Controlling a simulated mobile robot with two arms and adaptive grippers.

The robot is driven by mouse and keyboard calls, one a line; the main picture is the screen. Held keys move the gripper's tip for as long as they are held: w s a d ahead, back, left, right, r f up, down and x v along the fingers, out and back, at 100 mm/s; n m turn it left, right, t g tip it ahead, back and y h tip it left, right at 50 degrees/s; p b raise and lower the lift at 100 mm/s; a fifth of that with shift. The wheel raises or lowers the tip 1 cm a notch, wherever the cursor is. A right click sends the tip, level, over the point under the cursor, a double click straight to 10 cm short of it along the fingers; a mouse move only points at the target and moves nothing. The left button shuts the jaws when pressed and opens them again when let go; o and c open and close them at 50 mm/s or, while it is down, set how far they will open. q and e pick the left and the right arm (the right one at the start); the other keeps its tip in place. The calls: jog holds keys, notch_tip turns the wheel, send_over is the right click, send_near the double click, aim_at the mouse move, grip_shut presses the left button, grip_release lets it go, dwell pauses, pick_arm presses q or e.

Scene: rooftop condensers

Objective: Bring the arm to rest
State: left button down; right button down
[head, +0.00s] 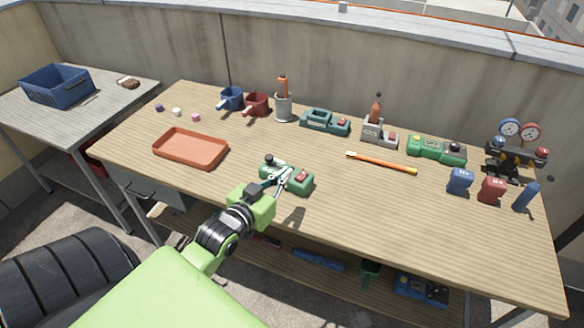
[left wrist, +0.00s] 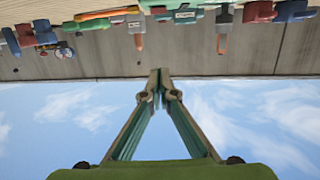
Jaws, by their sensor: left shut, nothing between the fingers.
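My left arm reaches in from the lower left of the head view over the front of the workbench (head: 340,222). Its gripper (head: 285,174) is shut and empty, with its fingers in front of a green device with a red button (head: 299,184). I cannot tell from the head view how high above it the fingers are. In the left wrist view the two fingers of the gripper (left wrist: 160,82) meet at their tips against sky and wall, with nothing between them. That view is upside down. My right gripper is not in view.
An orange tray (head: 190,149) lies left of the gripper. An orange-yellow rod (head: 381,162), a green device (head: 437,150) and a gauge manifold (head: 519,152) are to the right. Blue and red pots (head: 256,104) stand behind. The bench's front right is clear.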

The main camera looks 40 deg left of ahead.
pick_arm(q)
jog(key=shift+f, duration=0.1)
jog(key=s+d+f+m+g+h, duration=0.2)
jog(key=s+d+f+g, duration=0.5)
jog(key=s+d+f, duration=0.3)
jog(key=s+d+f+m+g, duration=0.15)
jog(key=s+d+g, duration=0.4)
jog(key=s, duration=0.85)
notch_tip(320, 180, down, 27)
jog(key=s+g, duration=0.1)
jog(key=s, duration=0.1)
jog(key=s+a+f+g, duration=0.1)
jog(key=s+a+f, duration=0.1)
jog(key=s+f, duration=1.4)
jog(key=shift+s+a+f+y, duration=0.15)
jog(key=shift+s+a+y, duration=0.15)
jog(key=shift+s, duration=0.1)
